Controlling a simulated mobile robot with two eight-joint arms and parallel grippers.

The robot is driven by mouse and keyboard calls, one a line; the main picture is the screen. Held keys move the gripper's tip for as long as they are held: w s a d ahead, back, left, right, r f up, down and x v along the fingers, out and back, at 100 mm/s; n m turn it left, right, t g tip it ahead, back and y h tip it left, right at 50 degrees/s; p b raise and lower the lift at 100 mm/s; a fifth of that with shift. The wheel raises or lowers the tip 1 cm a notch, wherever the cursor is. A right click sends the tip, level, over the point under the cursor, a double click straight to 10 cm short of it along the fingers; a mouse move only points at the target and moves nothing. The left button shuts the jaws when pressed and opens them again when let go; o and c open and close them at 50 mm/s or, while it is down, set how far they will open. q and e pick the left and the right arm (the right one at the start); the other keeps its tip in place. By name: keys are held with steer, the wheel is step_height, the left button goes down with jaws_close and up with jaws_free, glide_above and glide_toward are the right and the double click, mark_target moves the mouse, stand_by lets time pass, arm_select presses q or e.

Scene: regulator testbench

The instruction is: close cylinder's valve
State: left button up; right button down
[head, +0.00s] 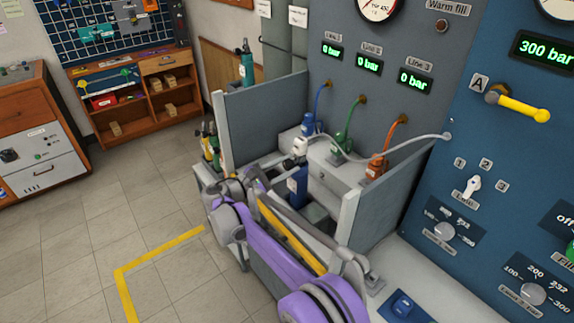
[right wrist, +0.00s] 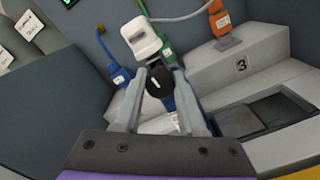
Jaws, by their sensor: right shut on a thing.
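The blue cylinder (head: 297,187) stands upright in the grey bench bay, with a white connector (head: 299,147) at its top. In the right wrist view the white connector (right wrist: 141,38) is just beyond a round black valve knob (right wrist: 159,82) with a white mark. My right gripper (right wrist: 160,88) has one finger on each side of this knob and is shut on it. Part of the blue cylinder body (right wrist: 184,92) shows behind the right finger. In the head view my purple arm reaches into the bay from below, and the fingertips are hard to make out. My left gripper is not in view.
Blue (head: 310,123), green (head: 341,142) and orange (head: 377,164) hose connectors sit on the stepped bench. A grey hose (head: 398,147) runs from the white connector to the blue panel. Grey side walls (head: 265,117) enclose the bay. Other cylinders (head: 211,145) stand outside it.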

steer(key=shift+c, duration=2.4)
jaws_free()
steer(key=shift+s+a, duration=0.1)
steer(key=shift+a, duration=0.05)
steer(key=v, duration=1)
steer(key=shift+s+a, duration=0.15)
steer(key=shift+a, duration=0.05)
